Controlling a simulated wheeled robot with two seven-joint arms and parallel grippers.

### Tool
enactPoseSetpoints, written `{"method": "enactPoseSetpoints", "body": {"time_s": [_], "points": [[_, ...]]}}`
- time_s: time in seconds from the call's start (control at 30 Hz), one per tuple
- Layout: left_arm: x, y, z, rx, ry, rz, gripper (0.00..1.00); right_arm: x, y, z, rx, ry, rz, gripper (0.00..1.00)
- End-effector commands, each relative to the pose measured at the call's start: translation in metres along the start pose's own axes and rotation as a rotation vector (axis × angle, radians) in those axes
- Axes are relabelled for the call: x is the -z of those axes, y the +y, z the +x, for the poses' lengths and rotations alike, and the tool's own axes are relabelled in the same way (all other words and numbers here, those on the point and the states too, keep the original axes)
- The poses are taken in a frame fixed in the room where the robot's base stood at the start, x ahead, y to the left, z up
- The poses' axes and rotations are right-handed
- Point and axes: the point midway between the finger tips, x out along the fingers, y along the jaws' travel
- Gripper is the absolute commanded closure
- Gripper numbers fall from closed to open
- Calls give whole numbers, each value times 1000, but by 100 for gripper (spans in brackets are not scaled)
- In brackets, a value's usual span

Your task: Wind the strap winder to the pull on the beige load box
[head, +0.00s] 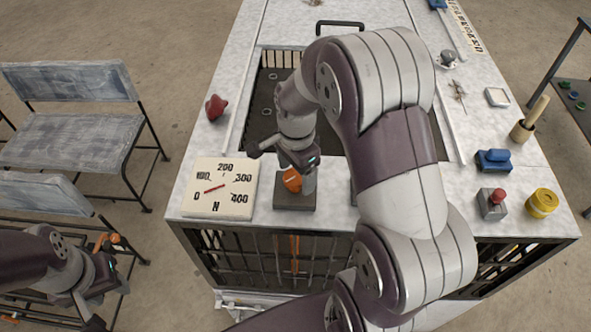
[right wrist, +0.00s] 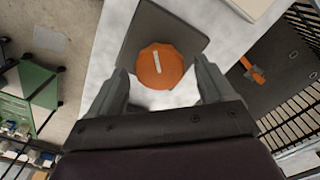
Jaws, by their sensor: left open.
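The winder is an orange round knob (head: 292,180) on a dark square base (head: 294,202) at the table's near edge. In the right wrist view the knob (right wrist: 160,66) carries a white mark. My right gripper (head: 298,173) is over it; its fingers stand apart on either side of the knob, with visible gaps. The beige load box (head: 220,208) lies left of the base. Its dial reads 0 to 400 N, and its red needle lies at a slant; its exact reading is unclear. An orange strap (head: 294,254) hangs below the table edge. My left gripper (head: 112,303) is open at lower left.
My right arm hides the table's middle. A dark recessed bay (head: 262,112) lies behind the winder. A red object (head: 216,107) sits at left. A red-buttoned grey box (head: 492,205), yellow tin (head: 542,203) and blue block (head: 493,160) stand at right. A bench (head: 72,138) is left.

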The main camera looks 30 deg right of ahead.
Motion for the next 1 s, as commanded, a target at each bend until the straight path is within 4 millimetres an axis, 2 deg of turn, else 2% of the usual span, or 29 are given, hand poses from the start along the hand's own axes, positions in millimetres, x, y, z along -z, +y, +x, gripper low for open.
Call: {"method": "enactPoseSetpoints", "body": {"time_s": [0.13,0.23,0.37,0.4,0.5,0.6,0.73,1.0], "points": [[0,0,1,0,0,0,57,0,0,-2,1,0,0,19],[-1,0,8,0,0,0,57,0,-1,-11,4,1,0,19],[-2,0,21,0,0,0,57,2,-2,-41,9,2,0,19],[-3,0,20,0,-1,0,57,2,-1,-55,7,1,0,19],[1,0,-10,0,0,0,57,2,0,-95,1,-1,1,19],[4,0,-29,0,1,0,57,3,0,-116,-1,-2,1,19],[5,0,-38,0,0,0,57,3,0,-127,-1,-2,1,19],[4,0,-36,0,0,0,57,3,0,-126,0,-2,1,19]]}}
